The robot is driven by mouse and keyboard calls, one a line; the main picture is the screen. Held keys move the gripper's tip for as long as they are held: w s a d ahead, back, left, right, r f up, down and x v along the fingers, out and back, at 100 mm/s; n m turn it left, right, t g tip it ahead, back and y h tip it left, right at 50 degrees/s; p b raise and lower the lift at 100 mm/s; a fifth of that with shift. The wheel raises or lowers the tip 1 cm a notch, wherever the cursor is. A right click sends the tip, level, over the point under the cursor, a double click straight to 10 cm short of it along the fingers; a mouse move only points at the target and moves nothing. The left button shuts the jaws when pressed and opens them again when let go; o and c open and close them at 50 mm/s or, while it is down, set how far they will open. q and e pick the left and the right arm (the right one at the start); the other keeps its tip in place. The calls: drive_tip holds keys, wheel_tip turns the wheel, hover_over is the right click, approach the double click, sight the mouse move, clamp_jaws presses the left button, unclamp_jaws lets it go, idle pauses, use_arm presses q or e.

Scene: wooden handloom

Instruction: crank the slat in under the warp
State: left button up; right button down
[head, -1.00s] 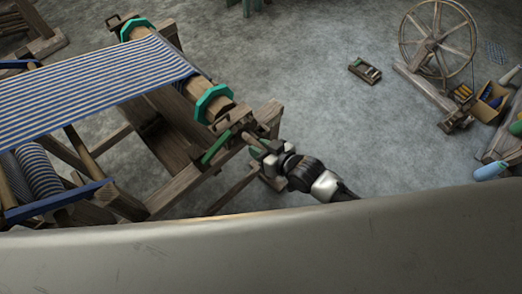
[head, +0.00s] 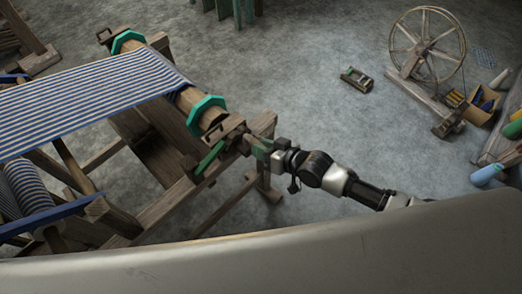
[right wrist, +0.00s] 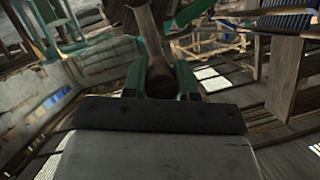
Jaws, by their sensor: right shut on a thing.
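The blue-and-white striped warp (head: 85,95) stretches over the loom to a wooden beam (head: 188,98) with green octagonal end flanges (head: 206,114). No separate slat can be picked out at the beam, where the cloth covers it. My right gripper (head: 263,148) is at the beam's near end, beyond the loom's side frame. In the right wrist view its two green fingers (right wrist: 161,82) are closed around a round brown wooden handle (right wrist: 159,78), which appears to be the crank's grip. The rest of the crank is partly hidden. My left gripper is not in view.
A green lever (head: 210,158) sits on the frame close beside my right gripper. A loom leg (head: 265,180) stands below it. A spinning wheel (head: 427,48), a box of spools (head: 483,103) and a small wooden tool (head: 356,80) lie off right. Floor between is clear.

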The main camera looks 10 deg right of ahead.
drive_tip(key=shift+w+d+f, duration=0.15)
drive_tip(key=shift+w+d, duration=0.05)
drive_tip(key=shift+d, duration=0.15)
idle(0.3)
drive_tip(key=c, duration=1.1)
unclamp_jaws()
drive_tip(key=shift+o, duration=1.1)
drive_tip(key=shift+w+f, duration=0.1)
drive_tip(key=shift+s, duration=0.2)
drive_tip(key=b+v, duration=0.1)
drive_tip(key=v, duration=0.9)
drive_tip(key=shift+d, duration=0.35)
